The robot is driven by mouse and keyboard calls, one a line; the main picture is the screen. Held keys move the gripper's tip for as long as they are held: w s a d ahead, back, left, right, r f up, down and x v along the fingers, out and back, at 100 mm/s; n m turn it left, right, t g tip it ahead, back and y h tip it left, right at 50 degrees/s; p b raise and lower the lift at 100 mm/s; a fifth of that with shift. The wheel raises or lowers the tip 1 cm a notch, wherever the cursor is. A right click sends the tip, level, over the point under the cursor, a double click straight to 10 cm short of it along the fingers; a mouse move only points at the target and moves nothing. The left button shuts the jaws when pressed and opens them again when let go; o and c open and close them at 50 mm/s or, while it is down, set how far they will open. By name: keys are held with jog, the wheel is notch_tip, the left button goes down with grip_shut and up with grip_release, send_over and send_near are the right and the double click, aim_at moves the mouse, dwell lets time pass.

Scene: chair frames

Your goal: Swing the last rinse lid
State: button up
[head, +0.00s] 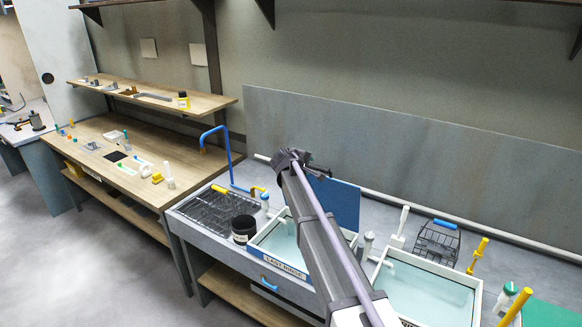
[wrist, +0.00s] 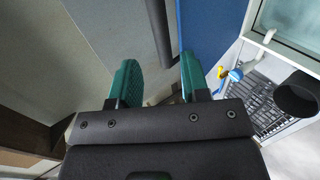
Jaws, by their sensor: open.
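The last rinse basin (head: 283,266) is a white-rimmed tub of pale water with a label on its front. Its blue lid (head: 341,203) stands raised at the basin's back right, leaving the water uncovered; my arm hides part of it. In the wrist view the lid (wrist: 212,28) is a blue panel just beyond my right finger. My gripper (head: 312,166) is above the basin, near the lid's upper left edge. The wrist view shows its green fingers (wrist: 160,65) apart with nothing held between them. I cannot tell whether a finger touches the lid.
A second water basin (head: 424,293) lies to the right, with a black wire rack (head: 437,240) behind it. A black pot (head: 243,229), a drain grid (head: 212,208) and a blue pipe (head: 226,150) are on the left. A grey backboard (head: 420,160) rises behind the sink.

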aim_at(315, 167)
jog(key=b+x, duration=0.4)
jog(key=x, duration=0.4)
jog(key=shift+s+a+f, duration=0.1)
jog(key=shift+f, duration=0.05)
jog(key=shift+s+r, duration=0.25)
jog(key=shift+r, duration=0.1)
jog(key=c, duration=0.3)
jog(key=shift+w, duration=0.15)
jog(key=shift+c, duration=1.4)
